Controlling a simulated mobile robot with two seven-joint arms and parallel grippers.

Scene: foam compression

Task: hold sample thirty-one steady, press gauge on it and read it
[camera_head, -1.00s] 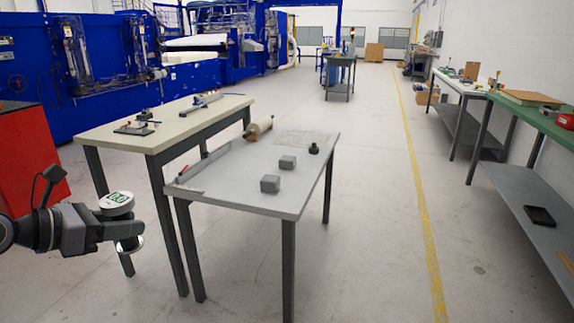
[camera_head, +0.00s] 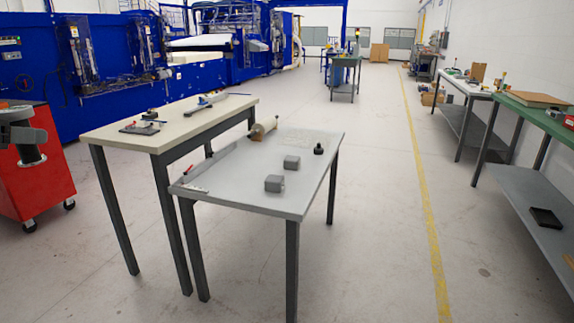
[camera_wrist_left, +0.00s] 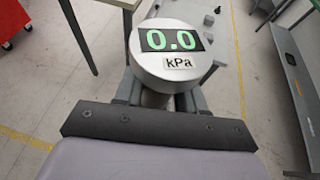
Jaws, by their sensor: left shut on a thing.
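My left gripper (camera_head: 24,136) is at the left edge of the head view, partly cut off, well away from the grey table. It is shut on the round gauge (camera_wrist_left: 168,52), whose display reads 0.0 kPa in the left wrist view. The gauge's flat foot (camera_head: 32,161) hangs below the jaws in the head view. Two grey foam blocks lie on the grey table, one nearer (camera_head: 274,184) and one farther (camera_head: 291,162). No number is legible on either, so I cannot tell which is sample thirty-one. My right gripper is not in view.
The grey table (camera_head: 240,195) also bears a roll (camera_head: 262,130), a small black object (camera_head: 318,149) and a ruler-like strip along its left edge. A beige table (camera_head: 98,130) stands close at its left. A red cabinet (camera_head: 45,185) is behind my gripper.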

